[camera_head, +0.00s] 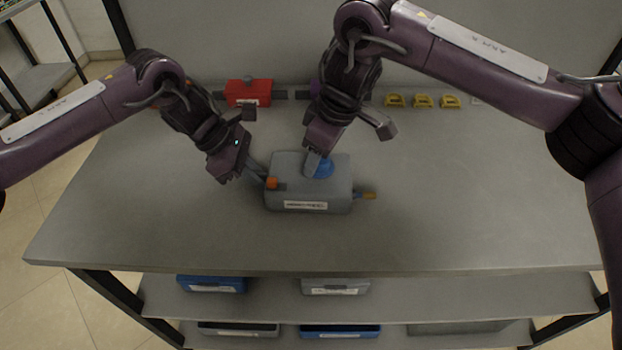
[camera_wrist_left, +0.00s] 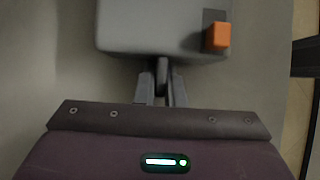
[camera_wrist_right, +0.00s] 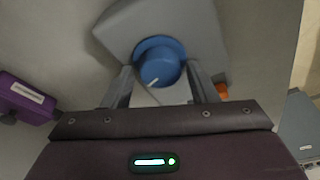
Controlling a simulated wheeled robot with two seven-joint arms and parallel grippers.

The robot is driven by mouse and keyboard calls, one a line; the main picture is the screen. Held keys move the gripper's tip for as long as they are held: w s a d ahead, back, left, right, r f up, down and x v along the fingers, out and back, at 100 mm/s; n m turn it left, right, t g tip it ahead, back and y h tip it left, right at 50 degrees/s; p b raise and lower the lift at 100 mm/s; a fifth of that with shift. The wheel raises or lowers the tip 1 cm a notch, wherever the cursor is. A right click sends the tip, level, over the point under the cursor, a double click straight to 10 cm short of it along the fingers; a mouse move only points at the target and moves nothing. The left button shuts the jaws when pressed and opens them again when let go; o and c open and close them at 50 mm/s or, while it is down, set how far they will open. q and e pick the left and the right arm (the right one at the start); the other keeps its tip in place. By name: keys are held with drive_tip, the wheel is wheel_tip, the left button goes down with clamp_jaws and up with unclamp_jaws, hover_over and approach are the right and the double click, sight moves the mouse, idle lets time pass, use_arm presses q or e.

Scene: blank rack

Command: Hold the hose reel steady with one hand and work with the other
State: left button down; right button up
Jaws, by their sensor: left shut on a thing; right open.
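The hose reel is a grey box (camera_head: 335,188) in the middle of the table, with a white label on its front. It has a blue knob (camera_head: 322,170) on top, an orange part (camera_head: 272,183) at its left and a brass-coloured end (camera_head: 369,196) at its right.
A red box (camera_head: 249,91) stands at the back, with a purple box (camera_wrist_right: 28,98) partly hidden behind my right arm. Several yellow pieces (camera_head: 423,101) lie at the back right. Blue and grey bins (camera_head: 212,284) sit on shelves below. The table's front and right are clear.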

drive_tip(key=n, duration=0.3)
drive_tip(key=n+g, duration=0.1)
drive_tip(key=n, duration=0.2)
drive_tip(key=shift+n+g, duration=0.3)
drive_tip(key=shift+n, duration=0.1)
drive_tip(key=n+g, duration=0.1)
drive_tip(key=n, duration=0.5)
drive_tip(key=shift+c, duration=0.4)
drive_tip(key=c, duration=0.7)
drive_tip(key=shift+o, duration=0.2)
drive_tip(key=m, duration=0.5)
drive_tip(key=shift+t, duration=0.4)
drive_tip(key=o, duration=0.7)
drive_tip(key=shift+o, duration=0.2)
